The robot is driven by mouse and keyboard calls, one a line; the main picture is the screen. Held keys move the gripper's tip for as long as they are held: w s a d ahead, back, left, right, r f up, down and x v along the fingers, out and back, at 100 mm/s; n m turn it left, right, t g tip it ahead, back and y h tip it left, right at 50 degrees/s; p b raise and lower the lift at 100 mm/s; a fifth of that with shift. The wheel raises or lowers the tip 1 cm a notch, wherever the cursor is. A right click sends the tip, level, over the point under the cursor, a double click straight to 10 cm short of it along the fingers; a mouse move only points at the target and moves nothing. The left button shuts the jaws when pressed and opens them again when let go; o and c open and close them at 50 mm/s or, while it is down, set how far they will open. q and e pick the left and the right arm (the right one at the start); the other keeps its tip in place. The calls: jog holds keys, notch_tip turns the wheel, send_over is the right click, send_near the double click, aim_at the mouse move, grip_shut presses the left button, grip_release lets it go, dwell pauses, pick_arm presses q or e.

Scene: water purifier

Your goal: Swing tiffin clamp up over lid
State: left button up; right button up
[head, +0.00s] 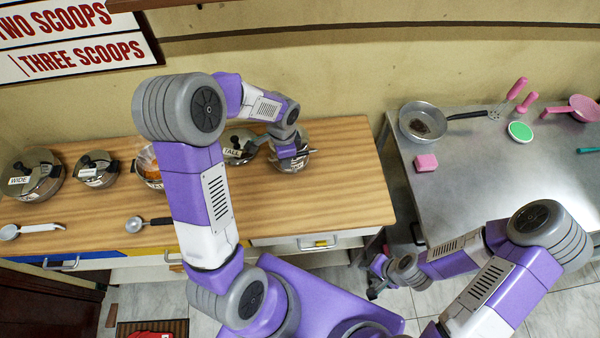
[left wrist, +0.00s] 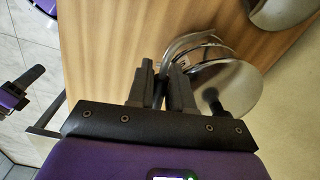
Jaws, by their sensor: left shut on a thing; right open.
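The tiffin (head: 292,166) stands near the right end of the wooden counter, partly hidden under my left gripper (head: 288,153). In the left wrist view its round metal lid (left wrist: 240,92) shows with a black knob (left wrist: 211,98). The curved metal clamp (left wrist: 190,40) rises beside the lid, to its left, and is not across the lid's middle. My left gripper (left wrist: 166,85) is shut on the clamp, though the fingers hide the gripped part. My right gripper (head: 374,280) is open and away from the tiffin, low beside the grey table.
A jar labelled TALL (head: 238,148) stands close left of the tiffin. A WIDE jar (head: 35,176) and other jars stand further left. Scoops (head: 135,224) lie near the counter's front edge. A steel table (head: 460,185) at right holds a pan (head: 421,122). The counter's front right is clear.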

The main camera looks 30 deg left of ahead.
pick_arm(q)
jog(key=shift+w+a+r+p, duration=0.55)
jog(key=shift+w+a+p, duration=0.05)
jog(key=shift+w+p, duration=0.1)
